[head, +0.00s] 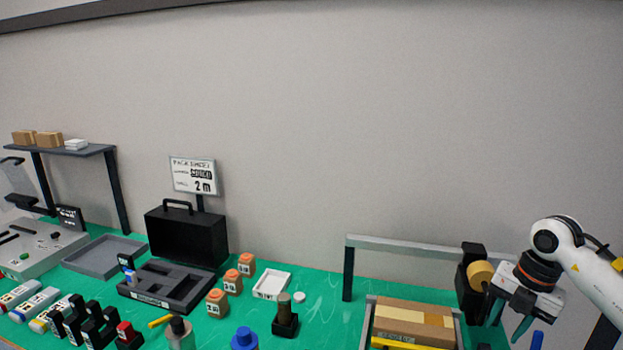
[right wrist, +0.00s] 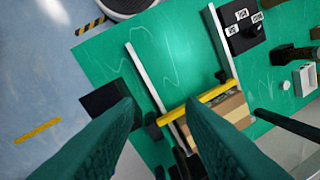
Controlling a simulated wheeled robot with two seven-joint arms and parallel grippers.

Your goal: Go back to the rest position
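My right gripper (head: 503,331) is at the right of the head view, on the white arm that comes in from the right edge. Its two dark green fingers are apart, with nothing seen between them. In the right wrist view the gripper (right wrist: 160,103) also shows its fingers spread and empty, above the green table and the conveyor with a yellow bar. My left gripper is in neither view.
A grey bar frame (head: 400,246) stands left of my right gripper. A shelf (head: 75,150) stands far left.

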